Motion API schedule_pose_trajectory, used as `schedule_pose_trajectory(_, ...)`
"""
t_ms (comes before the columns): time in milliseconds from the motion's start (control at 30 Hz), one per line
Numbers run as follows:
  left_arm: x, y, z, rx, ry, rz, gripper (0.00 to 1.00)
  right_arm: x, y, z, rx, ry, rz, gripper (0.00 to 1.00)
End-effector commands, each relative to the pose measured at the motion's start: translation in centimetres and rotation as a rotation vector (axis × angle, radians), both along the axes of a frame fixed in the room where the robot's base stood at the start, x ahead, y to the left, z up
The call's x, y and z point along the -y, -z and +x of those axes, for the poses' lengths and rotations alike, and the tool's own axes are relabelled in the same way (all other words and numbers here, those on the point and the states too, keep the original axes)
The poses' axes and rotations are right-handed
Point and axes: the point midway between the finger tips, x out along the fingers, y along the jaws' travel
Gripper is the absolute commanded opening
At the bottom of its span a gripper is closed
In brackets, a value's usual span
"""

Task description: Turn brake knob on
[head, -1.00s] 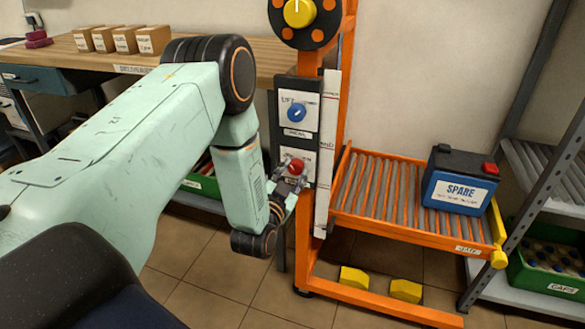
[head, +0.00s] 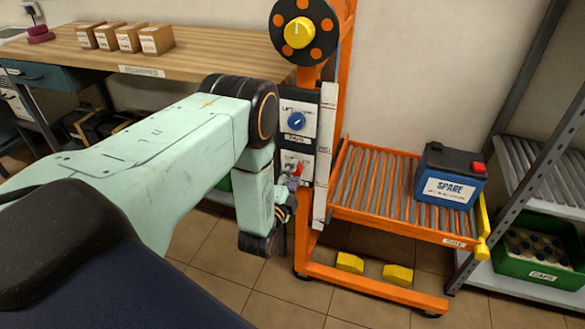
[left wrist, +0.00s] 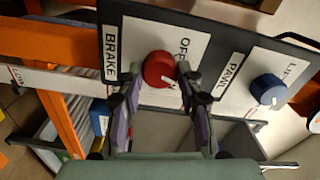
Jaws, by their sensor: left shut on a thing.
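The red brake knob (left wrist: 159,69) sits on a white plate beside a "BRAKE" label in the left wrist view. Its pale pointer mark aims toward the lower right of that view, and part of the plate's lettering is hidden. My left gripper (left wrist: 160,80) has one finger on each side of the knob and is shut on it. In the head view the knob (head: 298,169) shows only partly beside my left gripper (head: 288,187), low on the dark panel of the orange frame. My right gripper is not in view.
A roller shelf (head: 375,185) holds a blue "SPARE" battery (head: 450,175). A wooden bench (head: 200,60) stands behind my left arm.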

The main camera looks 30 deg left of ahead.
Motion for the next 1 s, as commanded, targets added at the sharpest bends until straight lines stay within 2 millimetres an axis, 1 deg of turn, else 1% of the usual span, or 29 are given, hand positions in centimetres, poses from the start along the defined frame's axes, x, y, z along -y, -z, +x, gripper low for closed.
schedule_pose_trajectory(33,0.0,-0.2,-0.1,-0.013,0.001,0.041,0.05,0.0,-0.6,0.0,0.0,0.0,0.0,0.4)
schedule_pose_trajectory(100,0.0,-0.1,-0.1,-0.028,0.001,0.101,0.05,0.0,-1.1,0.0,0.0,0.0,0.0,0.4)
schedule_pose_trajectory(300,0.0,-0.1,-0.1,-0.062,0.0,0.251,0.05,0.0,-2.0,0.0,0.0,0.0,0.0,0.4)
schedule_pose_trajectory(500,0.0,0.0,-0.1,-0.088,-0.001,0.357,0.05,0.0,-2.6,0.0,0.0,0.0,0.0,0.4)
schedule_pose_trajectory(733,0.0,0.0,0.0,-0.104,-0.001,0.427,0.05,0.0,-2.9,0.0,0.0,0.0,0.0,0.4)
schedule_pose_trajectory(1000,0.0,0.1,-0.1,-0.109,-0.001,0.447,0.05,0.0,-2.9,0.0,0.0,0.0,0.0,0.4)
